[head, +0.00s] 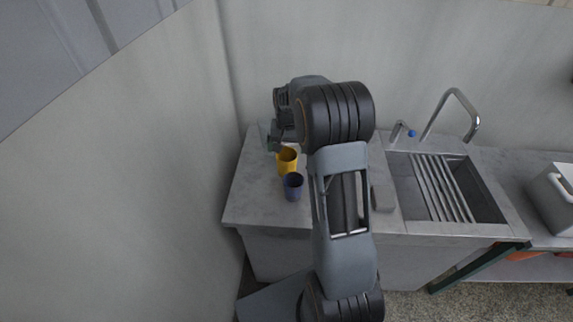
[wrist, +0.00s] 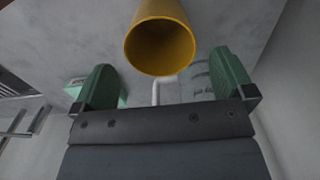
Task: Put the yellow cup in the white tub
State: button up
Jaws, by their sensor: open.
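The yellow cup (head: 287,164) stands on the left part of the grey counter, just behind a dark blue cup (head: 293,188). In the wrist view the yellow cup (wrist: 160,40) shows at the top middle, its round mouth facing the camera. My gripper (head: 274,143) is beside the yellow cup at its back left in the head view. In the wrist view its green fingers (wrist: 162,62) are wide apart, with the cup beyond and between them. Whether they touch it I cannot tell. A whitish container (head: 553,196) at the far right edge, partly cut off, may be the white tub.
The counter (head: 254,205) has a sink (head: 475,188) with a ribbed rack and a curved tap (head: 470,115) at its right. A small grey-beige block (head: 383,198) lies left of the sink. Walls stand close at the left and back. My arm hides the middle of the counter.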

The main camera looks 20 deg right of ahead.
aim_at(287, 160)
jog(key=shift+s+a+f+p, duration=0.1)
jog(key=shift+f+p, duration=0.7)
jog(key=shift+f, duration=2.5)
jog(key=shift+c, duration=0.4)
jog(key=c, duration=0.9)
